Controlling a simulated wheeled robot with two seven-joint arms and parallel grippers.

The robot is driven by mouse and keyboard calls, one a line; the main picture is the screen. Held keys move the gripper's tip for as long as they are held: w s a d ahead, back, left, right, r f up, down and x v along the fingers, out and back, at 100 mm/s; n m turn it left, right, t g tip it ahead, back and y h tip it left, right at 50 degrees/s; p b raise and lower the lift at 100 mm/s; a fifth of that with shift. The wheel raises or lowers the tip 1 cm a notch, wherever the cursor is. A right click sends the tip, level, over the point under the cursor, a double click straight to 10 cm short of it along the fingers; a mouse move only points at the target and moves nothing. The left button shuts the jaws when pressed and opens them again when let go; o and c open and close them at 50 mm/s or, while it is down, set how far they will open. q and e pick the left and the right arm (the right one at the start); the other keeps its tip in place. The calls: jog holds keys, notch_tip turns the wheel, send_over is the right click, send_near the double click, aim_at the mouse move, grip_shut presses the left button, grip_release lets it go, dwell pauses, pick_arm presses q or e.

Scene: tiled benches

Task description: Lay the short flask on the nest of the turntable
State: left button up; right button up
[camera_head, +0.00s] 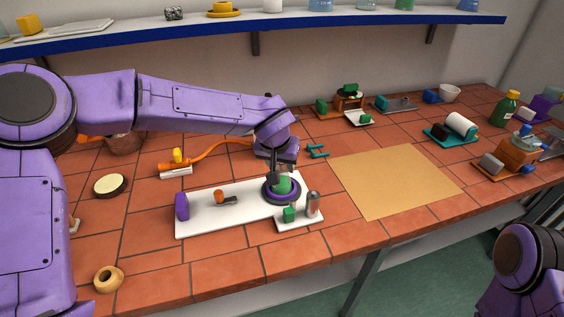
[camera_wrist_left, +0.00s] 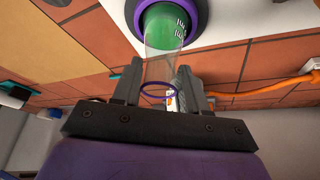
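The short flask (camera_head: 283,183) has a green lower part; in the left wrist view the flask (camera_wrist_left: 163,28) also shows a clear neck and a purple lip. Its base is at the dark purple ring of the turntable nest (camera_head: 283,198), and the ring also shows in the left wrist view (camera_wrist_left: 203,20). My left gripper (camera_head: 273,178) is above the turntable. In the wrist view the left gripper's fingers (camera_wrist_left: 161,72) lie on both sides of the neck and appear shut on it. Whether the flask rests fully in the nest is hard to tell. My right gripper is out of view.
The nest is on a white board (camera_head: 245,208) with a purple block (camera_head: 182,206) and an orange knob (camera_head: 219,196). In front, a small white tray (camera_head: 300,224) holds a green cube and a metallic cylinder (camera_head: 313,204). A tan mat (camera_head: 395,182) to the right is clear.

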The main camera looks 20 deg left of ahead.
pick_arm(q)
jog(key=shift+o, duration=0.8)
jog(key=v, duration=1.2)
